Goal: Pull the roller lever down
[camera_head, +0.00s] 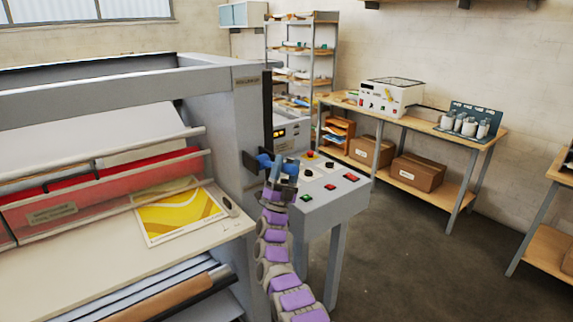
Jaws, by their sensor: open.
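The roll laminator (215,120) is the large grey machine on the left, with a small label near the top of its end post. A dark upright bar (267,105) runs down the side of that post; it looks like the roller lever, but I cannot be sure. My gripper (277,163), with blue parts at its tip, is at the end of my purple and grey arm. It is open, in front of the lower end of the bar and beside the post. The arm hides part of this area, and I cannot tell whether the gripper touches anything.
A grey control box (335,190) with red and green buttons stands right of my arm. A yellow patterned sheet (178,212) lies on the laminator's feed table (120,260). A wooden bench (420,126) stands by the back wall. The floor (410,260) at right is clear.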

